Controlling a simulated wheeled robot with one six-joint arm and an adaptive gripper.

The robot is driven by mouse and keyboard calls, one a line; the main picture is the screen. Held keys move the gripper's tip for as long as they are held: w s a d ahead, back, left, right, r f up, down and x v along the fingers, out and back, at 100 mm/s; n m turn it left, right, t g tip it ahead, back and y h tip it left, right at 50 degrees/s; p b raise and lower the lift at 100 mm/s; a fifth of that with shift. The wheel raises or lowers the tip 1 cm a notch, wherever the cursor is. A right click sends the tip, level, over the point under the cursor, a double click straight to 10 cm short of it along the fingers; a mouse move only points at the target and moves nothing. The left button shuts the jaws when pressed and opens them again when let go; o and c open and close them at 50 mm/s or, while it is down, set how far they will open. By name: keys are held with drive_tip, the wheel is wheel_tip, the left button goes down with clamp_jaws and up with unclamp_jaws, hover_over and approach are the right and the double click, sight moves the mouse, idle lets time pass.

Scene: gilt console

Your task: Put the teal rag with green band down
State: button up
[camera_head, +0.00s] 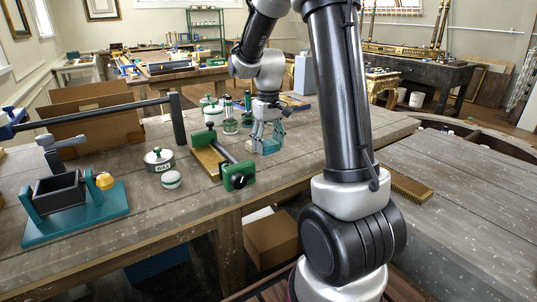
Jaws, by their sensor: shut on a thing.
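My gripper (268,141) points down over the wooden workbench (312,152), right of the green-ended clamp. It is shut on the teal rag (269,149), which shows as a small teal patch between and behind the fingers, low and close to the bench top. The fingers hide part of the rag, and its green band cannot be made out clearly. I cannot tell whether the rag touches the bench.
A clamp with green ends (238,176) lies just left of my gripper. A wax tin (159,160), a small round tin (172,180) and a teal-based fixture (78,214) stand further left. Jars (230,124) stand behind. Bench space right of my gripper is mostly clear.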

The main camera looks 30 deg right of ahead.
sight(268, 153)
drive_tip(key=shift+f, duration=1.95)
drive_tip(key=shift+f, duration=0.15)
drive_tip(key=o, duration=1.2)
